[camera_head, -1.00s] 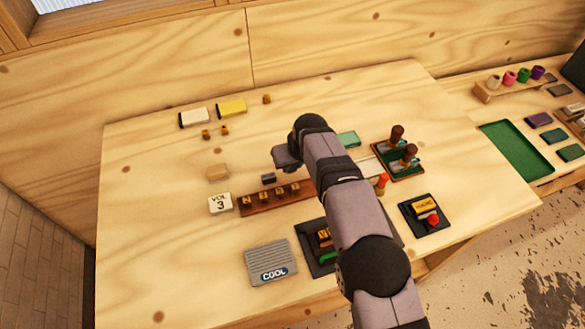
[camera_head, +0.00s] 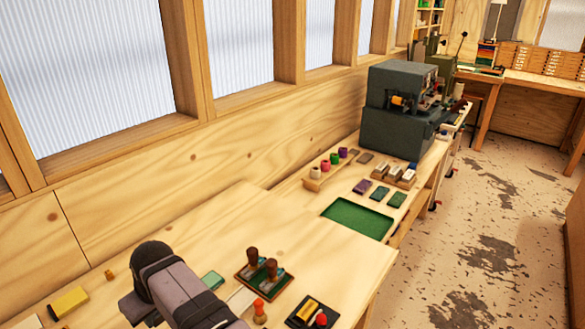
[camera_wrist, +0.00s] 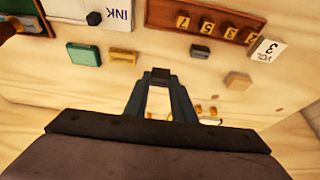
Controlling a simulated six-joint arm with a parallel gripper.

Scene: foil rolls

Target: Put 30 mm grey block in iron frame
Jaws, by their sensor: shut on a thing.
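My gripper (camera_wrist: 160,76) is shut on a small dark grey block (camera_wrist: 161,73), held between its fingertips above the table in the wrist view. The fingers cover most of it, so its size cannot be read. Another small grey block (camera_wrist: 200,51) lies on the table to the right of the fingertips, apart from them. In the head view my gripper end (camera_head: 135,306) is at the lower left, and its fingertips and load are hidden. I cannot make out the iron frame in either current view.
A wooden block (camera_wrist: 238,80), a VOL 3 card (camera_wrist: 267,50) and a brown number rack (camera_wrist: 205,22) lie near the grey block. A brass block (camera_wrist: 122,56) and green pad (camera_wrist: 84,54) lie left. A stamp tray (camera_head: 241,281) and green tray (camera_head: 357,219) stand right.

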